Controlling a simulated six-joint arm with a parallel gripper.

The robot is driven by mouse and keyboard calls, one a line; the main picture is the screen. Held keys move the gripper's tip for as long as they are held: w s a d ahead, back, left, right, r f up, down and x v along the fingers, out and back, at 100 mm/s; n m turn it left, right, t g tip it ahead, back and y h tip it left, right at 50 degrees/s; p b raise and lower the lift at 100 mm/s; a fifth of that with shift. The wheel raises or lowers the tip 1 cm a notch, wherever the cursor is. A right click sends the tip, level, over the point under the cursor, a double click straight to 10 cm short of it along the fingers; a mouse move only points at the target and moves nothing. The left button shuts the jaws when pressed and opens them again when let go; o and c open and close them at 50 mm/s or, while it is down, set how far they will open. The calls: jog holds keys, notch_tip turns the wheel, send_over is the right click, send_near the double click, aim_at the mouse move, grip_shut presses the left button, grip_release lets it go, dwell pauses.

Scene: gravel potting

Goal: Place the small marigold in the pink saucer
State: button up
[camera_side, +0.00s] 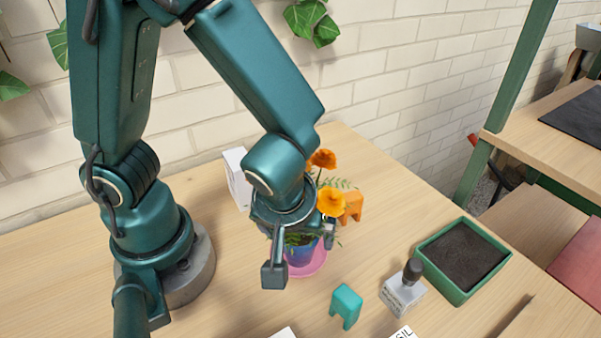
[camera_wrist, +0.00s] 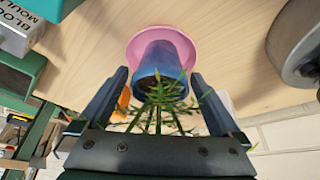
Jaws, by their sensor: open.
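The small marigold has orange blooms (camera_side: 331,201) and green leaves, in a blue pot (camera_side: 298,252). The pot appears to stand upright in the pink saucer (camera_side: 312,268), whose rim shows around its base. In the wrist view the blue pot (camera_wrist: 158,58) lies over the pink saucer (camera_wrist: 184,42), with leaves reaching back towards my gripper. My gripper (camera_side: 302,256) is open, with one finger on each side of the pot. In the wrist view gaps show between the pot and both fingers (camera_wrist: 160,80). My wrist hides part of the plant in the side view.
A teal block (camera_side: 346,306) and a grey-white block with a dark knob (camera_side: 403,292) stand right of the saucer. A green tray of soil (camera_side: 462,258) is farther right. The table's front left is clear.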

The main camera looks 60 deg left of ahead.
jog(key=v, duration=1.1)
jog(key=a+r+m+t+h, duration=0.2)
jog(key=a+m+h, duration=0.1)
jog(key=a+m, duration=0.4)
jog(key=shift+a+r+m, duration=0.3)
jog(key=shift+m, duration=0.7)
